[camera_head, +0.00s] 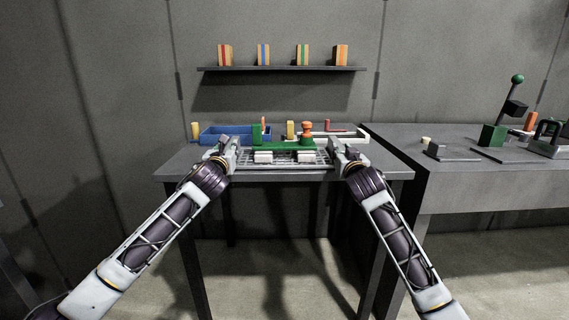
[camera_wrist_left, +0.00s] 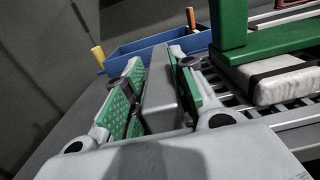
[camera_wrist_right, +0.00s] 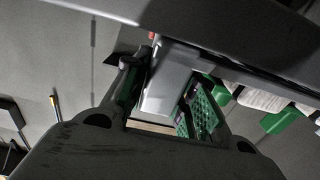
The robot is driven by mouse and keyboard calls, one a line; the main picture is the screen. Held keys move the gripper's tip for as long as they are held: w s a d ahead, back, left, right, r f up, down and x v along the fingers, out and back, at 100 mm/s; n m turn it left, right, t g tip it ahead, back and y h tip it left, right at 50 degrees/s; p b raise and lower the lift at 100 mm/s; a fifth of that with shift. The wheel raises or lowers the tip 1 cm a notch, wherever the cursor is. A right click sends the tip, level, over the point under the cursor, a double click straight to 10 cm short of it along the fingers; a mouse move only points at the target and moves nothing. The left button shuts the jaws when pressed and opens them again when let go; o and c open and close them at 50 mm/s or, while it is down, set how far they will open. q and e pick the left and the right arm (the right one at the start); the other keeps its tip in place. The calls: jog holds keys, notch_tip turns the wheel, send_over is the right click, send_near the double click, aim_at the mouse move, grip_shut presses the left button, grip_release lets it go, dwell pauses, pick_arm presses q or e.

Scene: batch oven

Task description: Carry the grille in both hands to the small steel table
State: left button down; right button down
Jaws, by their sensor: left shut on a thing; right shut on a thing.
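The grille (camera_head: 284,161) is a pale metal grid held level between my two grippers. It carries a green part and two white blocks (camera_head: 263,157). It is over the front of the grey table (camera_head: 190,164); I cannot tell if it touches the top. My left gripper (camera_head: 230,148) is shut on the grille's left grey handle, which shows between the fingers in the left wrist view (camera_wrist_left: 160,95). My right gripper (camera_head: 338,150) is shut on the right grey handle, seen in the right wrist view (camera_wrist_right: 168,82).
A blue bin (camera_head: 222,134) stands at the table's back left, a white tray (camera_head: 346,137) at the back right. A yellow peg (camera_head: 195,131) stands beside the bin. A larger bench (camera_head: 470,185) with fixtures adjoins on the right. A wall shelf (camera_head: 282,68) holds several coloured boxes.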

pick_arm(q)
jog(key=shift+a, duration=0.1)
pick_arm(e)
jog(key=shift+d, duration=0.1)
pick_arm(q)
jog(key=c, duration=1.5)
grip_release()
jog(key=shift+f, duration=0.1)
jog(key=shift+c, duration=0.2)
pick_arm(e)
jog(key=c, duration=1.5)
grip_release()
jog(key=shift+f, duration=0.1)
pick_arm(q)
jog(key=o, duration=0.4)
pick_arm(e)
jog(key=o, duration=0.3)
jog(key=shift+o, duration=0.2)
pick_arm(q)
jog(key=shift+s, duration=0.15)
jog(key=shift+s+d, duration=0.15)
jog(key=shift+s, duration=2.8)
jog(key=shift+s+d, duration=0.1)
jog(key=shift+s, duration=2.8)
pick_arm(e)
jog(key=shift+s, duration=0.2)
jog(key=s, duration=1.1)
jog(key=shift+s, duration=0.35)
